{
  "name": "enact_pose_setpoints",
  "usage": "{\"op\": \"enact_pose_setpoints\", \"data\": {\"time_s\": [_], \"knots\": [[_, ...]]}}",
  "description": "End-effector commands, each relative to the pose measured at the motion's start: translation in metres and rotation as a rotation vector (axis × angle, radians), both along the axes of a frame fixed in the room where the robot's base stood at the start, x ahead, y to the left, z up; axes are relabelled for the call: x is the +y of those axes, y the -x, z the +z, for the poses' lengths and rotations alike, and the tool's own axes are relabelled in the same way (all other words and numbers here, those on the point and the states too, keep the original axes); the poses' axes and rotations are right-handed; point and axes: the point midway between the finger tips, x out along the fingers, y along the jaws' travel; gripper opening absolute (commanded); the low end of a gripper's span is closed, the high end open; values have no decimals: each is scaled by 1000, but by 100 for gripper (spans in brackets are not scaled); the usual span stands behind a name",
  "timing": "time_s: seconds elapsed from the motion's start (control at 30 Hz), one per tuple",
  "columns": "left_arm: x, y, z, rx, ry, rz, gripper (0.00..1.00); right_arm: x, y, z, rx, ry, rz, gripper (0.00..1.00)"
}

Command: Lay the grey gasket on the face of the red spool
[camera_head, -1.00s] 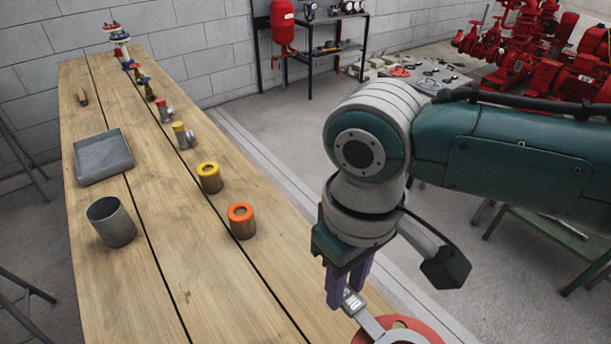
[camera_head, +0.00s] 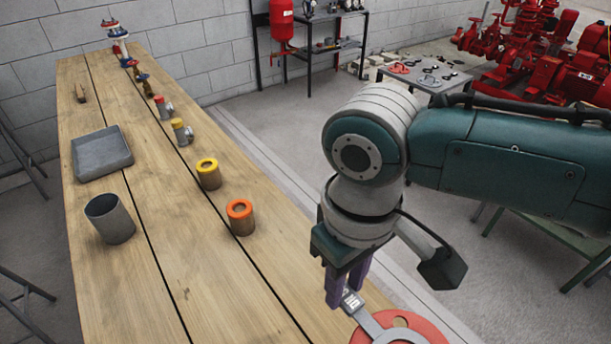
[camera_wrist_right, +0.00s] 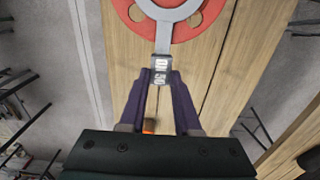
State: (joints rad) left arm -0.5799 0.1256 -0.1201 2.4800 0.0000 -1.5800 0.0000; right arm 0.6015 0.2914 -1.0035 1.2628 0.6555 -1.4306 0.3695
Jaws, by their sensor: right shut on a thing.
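My right gripper (camera_head: 347,297) is shut on the tab of the grey gasket (camera_head: 372,322), a flat ring with a labelled handle. The red spool (camera_head: 430,331) shows its round flange at the bottom edge of the head view, partly cut off. The gasket's ring overlaps the red face in that view. In the right wrist view, the gasket (camera_wrist_right: 161,38) lies across the red flange (camera_wrist_right: 213,19), with bolt holes showing on either side. The top of the ring is cut off. I cannot tell whether the gasket touches the face. My left gripper is not in view.
A long wooden bench holds a grey tray (camera_head: 101,153), a grey cup (camera_head: 109,219), an orange-topped cylinder (camera_head: 240,217) and a yellow-topped one (camera_head: 208,174). Smaller fittings stand farther back. A green-topped table (camera_head: 560,232) is at the right.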

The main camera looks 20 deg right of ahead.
Motion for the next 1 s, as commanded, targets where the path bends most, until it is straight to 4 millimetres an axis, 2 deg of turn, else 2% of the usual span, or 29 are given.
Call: {"op": "enact_pose_setpoints", "data": {"time_s": [0.03, 0.33, 0.67, 0.77, 1.0], "knots": [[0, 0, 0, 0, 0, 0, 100, 0, 0, 0, 0, 0, 0, 32], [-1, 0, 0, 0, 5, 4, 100, 0, 0, 0, 0, 0, 0, 66], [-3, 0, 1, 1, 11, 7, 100, 0, 0, 5, -1, -2, 0, 66], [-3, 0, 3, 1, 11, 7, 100, 0, -1, 19, -2, -2, 0, 66], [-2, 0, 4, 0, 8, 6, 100, 0, -1, 68, -5, -2, 1, 66]]}}
